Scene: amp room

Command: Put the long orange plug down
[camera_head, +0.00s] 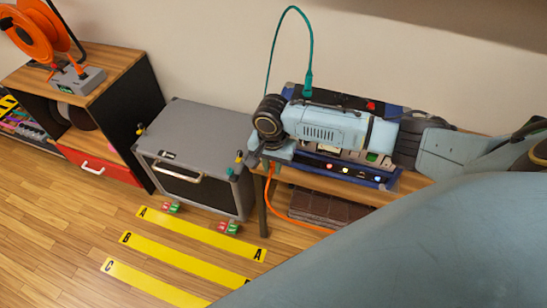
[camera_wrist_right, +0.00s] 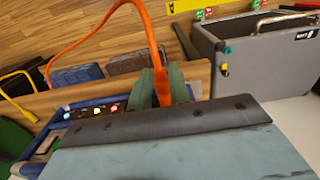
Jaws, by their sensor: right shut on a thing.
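My right gripper (camera_head: 270,152) reaches in from the right over the left end of the blue unit with lit buttons (camera_head: 388,180). It is shut on the long orange plug (camera_wrist_right: 176,96), which shows between the dark green fingers in the right wrist view. The orange cable (camera_head: 272,199) hangs from the gripper past the table edge and curves right below it. In the head view the plug itself is mostly hidden by the gripper. My left gripper is not in view.
A wooden table (camera_head: 415,181) bears the blue unit, with a teal plug (camera_head: 307,84) and its cable above. A grey case (camera_head: 201,124) stands to the left. Yellow lettered strips (camera_head: 185,257) lie on the floor. A cabinet with an orange reel (camera_head: 28,35) is farther left.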

